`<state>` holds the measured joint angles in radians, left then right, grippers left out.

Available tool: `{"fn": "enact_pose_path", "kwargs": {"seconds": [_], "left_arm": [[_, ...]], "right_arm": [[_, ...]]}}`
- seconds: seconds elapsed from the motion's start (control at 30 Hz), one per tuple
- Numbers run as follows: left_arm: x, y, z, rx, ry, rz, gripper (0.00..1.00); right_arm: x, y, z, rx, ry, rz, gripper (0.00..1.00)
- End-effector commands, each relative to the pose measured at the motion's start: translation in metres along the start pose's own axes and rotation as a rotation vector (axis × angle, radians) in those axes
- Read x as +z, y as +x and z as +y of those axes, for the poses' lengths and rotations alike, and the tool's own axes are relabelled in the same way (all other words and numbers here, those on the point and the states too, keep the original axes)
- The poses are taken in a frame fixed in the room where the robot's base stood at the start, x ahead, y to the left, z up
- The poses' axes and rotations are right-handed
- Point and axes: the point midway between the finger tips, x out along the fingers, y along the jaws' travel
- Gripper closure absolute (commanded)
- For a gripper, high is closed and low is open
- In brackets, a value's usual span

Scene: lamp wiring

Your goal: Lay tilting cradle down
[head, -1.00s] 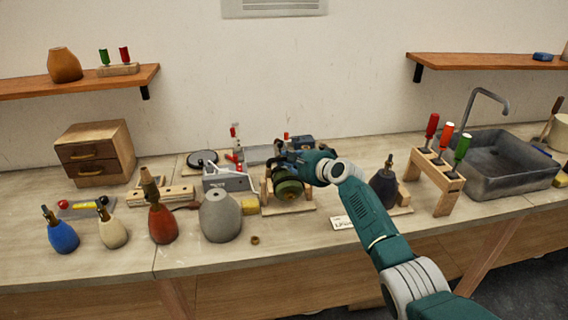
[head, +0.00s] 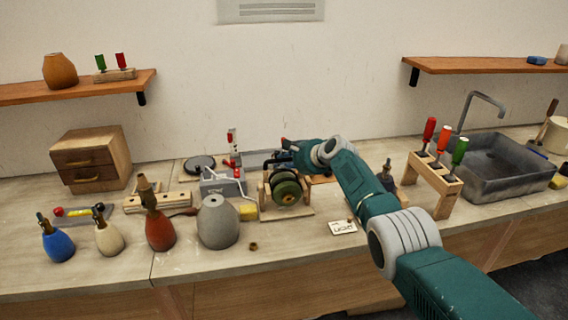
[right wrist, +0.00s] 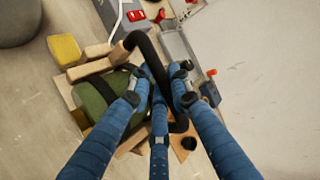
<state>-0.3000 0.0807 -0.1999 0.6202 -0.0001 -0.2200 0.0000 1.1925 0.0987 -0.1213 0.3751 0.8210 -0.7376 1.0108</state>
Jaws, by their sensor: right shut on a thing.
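The tilting cradle is a wooden frame on a base board (head: 287,213) at mid-table, and its wood shows in the right wrist view (right wrist: 92,66). A green rounded body (head: 287,190) sits in it under a dark strap; it also shows in the right wrist view (right wrist: 95,100). A black curved bar (right wrist: 148,52) rises from the cradle. My right gripper (head: 280,160) is at the cradle's back side, its blue fingers (right wrist: 163,88) shut around the black bar. The fingers hide part of the bar. My left gripper is not in view.
A grey lamp body (head: 218,222) and a yellow sponge (head: 248,212) stand left of the cradle. A grey device with a red switch (head: 222,182) is close behind left. A white card (head: 342,227) lies front right. A tool rack (head: 436,185) and sink (head: 500,170) are further right.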

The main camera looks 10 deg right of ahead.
Motion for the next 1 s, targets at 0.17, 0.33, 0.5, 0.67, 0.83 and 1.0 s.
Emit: {"fn": "enact_pose_path", "kwargs": {"seconds": [0.17,0.33,0.5,0.67,0.83,1.0], "left_arm": [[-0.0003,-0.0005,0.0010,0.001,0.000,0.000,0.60],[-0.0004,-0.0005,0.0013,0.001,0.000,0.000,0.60],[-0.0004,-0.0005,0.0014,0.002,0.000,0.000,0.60],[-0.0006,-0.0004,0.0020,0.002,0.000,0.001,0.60],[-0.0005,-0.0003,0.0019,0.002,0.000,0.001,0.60],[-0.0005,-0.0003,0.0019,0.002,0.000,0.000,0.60]], "right_arm": [[0.0005,-0.0035,-0.0126,-0.022,-0.002,0.002,1.00],[0.0005,-0.0036,-0.0131,-0.022,-0.002,0.002,0.74],[0.0019,-0.0031,-0.0122,-0.020,-0.002,-0.001,0.62],[0.0023,-0.0025,-0.0105,-0.017,-0.002,-0.002,0.62],[0.0022,-0.0020,-0.0089,-0.014,-0.002,-0.002,0.62],[0.0019,-0.0016,-0.0073,-0.012,-0.002,-0.002,0.62]]}}
